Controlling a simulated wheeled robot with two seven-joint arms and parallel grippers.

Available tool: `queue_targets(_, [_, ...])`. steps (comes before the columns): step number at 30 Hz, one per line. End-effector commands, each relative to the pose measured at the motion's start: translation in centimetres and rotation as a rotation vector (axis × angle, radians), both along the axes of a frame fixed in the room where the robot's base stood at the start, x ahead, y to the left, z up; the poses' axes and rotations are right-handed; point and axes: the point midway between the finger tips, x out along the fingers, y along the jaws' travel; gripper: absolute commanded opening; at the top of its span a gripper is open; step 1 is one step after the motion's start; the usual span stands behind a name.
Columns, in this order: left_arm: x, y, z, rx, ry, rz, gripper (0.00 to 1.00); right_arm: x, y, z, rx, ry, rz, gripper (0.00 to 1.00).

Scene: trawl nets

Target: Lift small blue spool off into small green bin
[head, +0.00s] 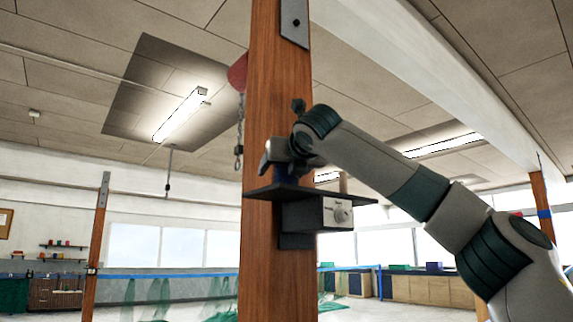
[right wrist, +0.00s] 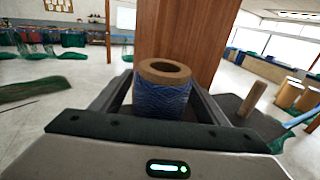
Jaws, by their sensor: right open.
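The small blue spool (right wrist: 162,98) has blue line wound on a pale brown tubular core with an open top. In the right wrist view it stands upright between the two fingers of my right gripper (right wrist: 163,84), which is open. In the head view my right gripper (head: 278,157) is just above a dark shelf (head: 348,199) at the wooden post; a dark blue bit of the spool (head: 288,175) shows below it. I cannot tell whether the fingers touch the spool. I cannot make out the small green bin for certain. My left gripper is not in view.
The wooden post (head: 264,90) rises right behind the shelf. A bare wooden peg (right wrist: 252,98) stands on the shelf, right of the spool. A grey box (head: 325,214) hangs under the shelf. A chain (head: 239,135) hangs left of the post. Cabinets and green nets are far behind.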

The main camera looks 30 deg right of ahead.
Motion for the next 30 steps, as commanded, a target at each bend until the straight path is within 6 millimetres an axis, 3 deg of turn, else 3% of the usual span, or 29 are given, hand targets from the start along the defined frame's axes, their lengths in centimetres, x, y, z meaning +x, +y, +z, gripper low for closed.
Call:
queue_targets(14, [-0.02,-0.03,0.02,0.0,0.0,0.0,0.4,0.15,-0.03,-0.07,0.0,0.0,0.0,0.68])
queue_targets(21, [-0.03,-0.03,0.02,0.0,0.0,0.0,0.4,0.14,-0.02,-0.07,0.0,0.0,0.0,0.21])
queue_targets(30, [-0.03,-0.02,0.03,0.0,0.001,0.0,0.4,0.11,-0.02,0.08,0.0,-0.001,0.0,0.21])
